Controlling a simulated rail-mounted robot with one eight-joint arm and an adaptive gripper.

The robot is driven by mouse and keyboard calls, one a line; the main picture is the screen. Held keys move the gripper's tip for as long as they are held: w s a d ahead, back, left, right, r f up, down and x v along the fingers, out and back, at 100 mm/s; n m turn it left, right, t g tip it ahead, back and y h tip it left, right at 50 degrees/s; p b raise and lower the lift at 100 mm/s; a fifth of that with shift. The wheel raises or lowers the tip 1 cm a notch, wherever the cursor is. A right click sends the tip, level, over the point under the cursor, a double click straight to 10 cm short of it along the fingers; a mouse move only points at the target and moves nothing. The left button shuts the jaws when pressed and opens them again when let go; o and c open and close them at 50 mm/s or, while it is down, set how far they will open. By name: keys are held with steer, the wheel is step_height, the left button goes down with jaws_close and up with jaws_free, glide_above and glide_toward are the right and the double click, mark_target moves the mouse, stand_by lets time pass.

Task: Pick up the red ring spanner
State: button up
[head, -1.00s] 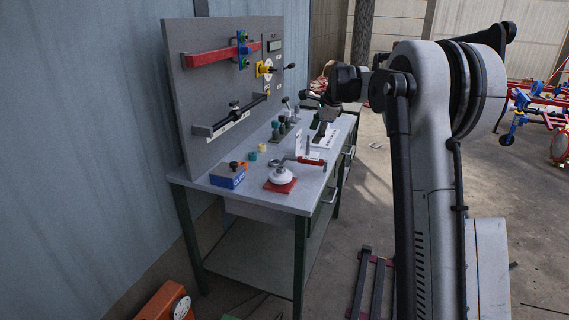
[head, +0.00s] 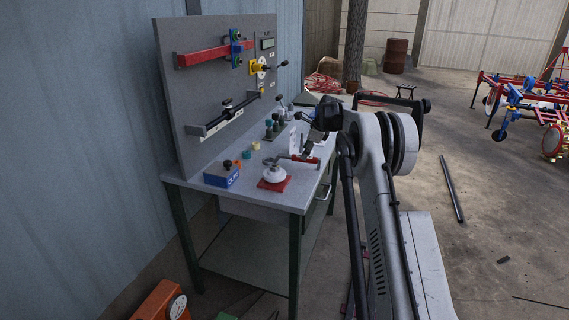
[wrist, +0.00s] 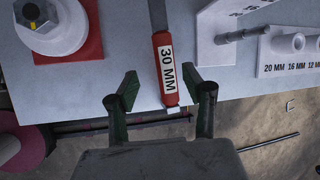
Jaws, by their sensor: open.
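The red ring spanner (wrist: 166,66) lies on the bench top in the wrist view. Its red handle has a white 30 MM label, and its grey shank runs out of the top of the frame, so the ring is hidden there. In the head view its red handle (head: 304,158) is near the bench's right edge. My gripper (wrist: 168,92) is open and empty. Its two dark fingers point towards the bench, one on each side of the handle's end in the picture. I see no contact, and the height gap is hard to tell.
The grey bench (head: 240,185) stands against a tool board (head: 215,75). A white knob on a red plate (head: 273,185) is close left of the spanner. A blue box (head: 222,177) is further left. A white holder marked in MM (wrist: 290,50) is right in the wrist view.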

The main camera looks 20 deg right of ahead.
steer(key=shift+w+d+x, duration=0.1)
steer(key=shift+d+x, duration=0.05)
steer(key=shift+x, duration=1.5)
steer(key=shift+w+d+x, duration=0.1)
steer(key=shift+w+x, duration=0.05)
steer(key=shift+x, duration=1.55)
steer(key=shift+r, duration=0.1)
jaws_close()
